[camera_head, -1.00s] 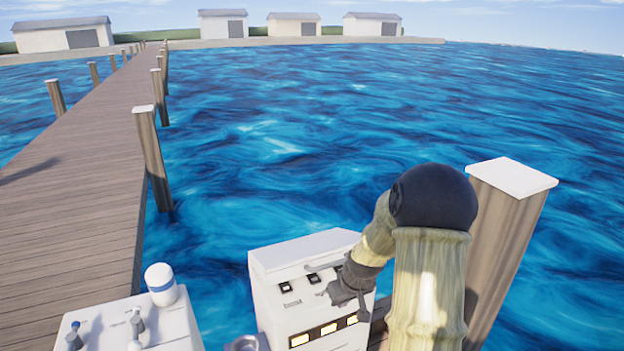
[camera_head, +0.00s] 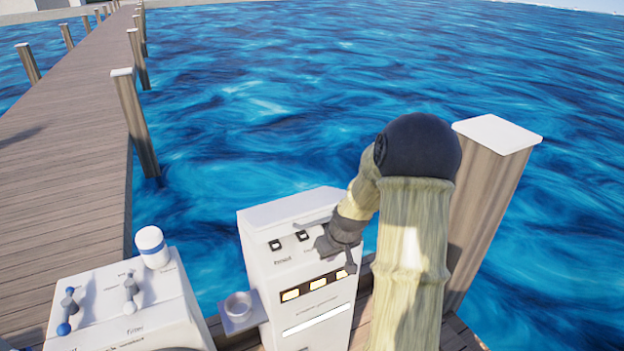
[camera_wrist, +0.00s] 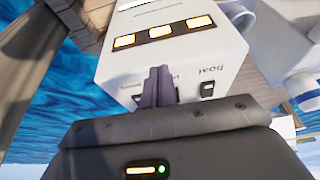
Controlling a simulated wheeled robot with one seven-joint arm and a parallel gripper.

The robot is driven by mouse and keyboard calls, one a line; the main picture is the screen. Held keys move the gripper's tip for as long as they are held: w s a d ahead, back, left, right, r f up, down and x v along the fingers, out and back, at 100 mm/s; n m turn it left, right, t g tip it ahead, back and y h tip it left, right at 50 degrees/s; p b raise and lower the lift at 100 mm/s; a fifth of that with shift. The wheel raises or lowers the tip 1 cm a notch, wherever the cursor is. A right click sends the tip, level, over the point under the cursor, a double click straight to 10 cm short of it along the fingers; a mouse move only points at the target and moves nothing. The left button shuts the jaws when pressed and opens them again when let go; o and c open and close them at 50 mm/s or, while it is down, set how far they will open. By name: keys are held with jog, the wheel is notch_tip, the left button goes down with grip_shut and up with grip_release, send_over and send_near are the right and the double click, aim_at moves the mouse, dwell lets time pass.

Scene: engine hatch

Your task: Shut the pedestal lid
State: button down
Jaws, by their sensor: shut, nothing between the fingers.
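The white pedestal (camera_head: 300,310) stands in the lower middle of the head view. Its slanted face carries black switches and a row of lit yellow windows. Its pale top section (camera_head: 290,208) shows behind the switches; I cannot tell clearly whether this is the lid or how far it stands open. My gripper (camera_head: 335,245) is in front of the right part of the switch panel and hides some of it. In the wrist view my gripper (camera_wrist: 160,75) is shut and empty, its fingers pointing over the pedestal face (camera_wrist: 125,70). I cannot tell whether they touch it.
A white console (camera_head: 130,310) with levers and a blue-banded white cylinder (camera_head: 151,246) stands at left. A small grey cup-like fitting (camera_head: 239,306) juts from the pedestal's left side. A thick wooden post (camera_head: 490,215) rises at right. Water lies behind; a plank dock (camera_head: 75,150) runs away at left.

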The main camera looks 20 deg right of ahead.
jog(key=s+r+p, duration=0.2)
jog(key=s+r, duration=0.6)
jog(key=r, duration=0.2)
jog(key=shift+s+d, duration=0.1)
jog(key=shift+d, duration=0.05)
jog(key=s+a, duration=0.4)
jog(key=a, duration=0.4)
jog(key=s+a+g, duration=0.1)
jog(key=s+a, duration=0.3)
jog(key=a, duration=0.4)
jog(key=shift+a+r, duration=0.15)
jog(key=shift+r, duration=0.15)
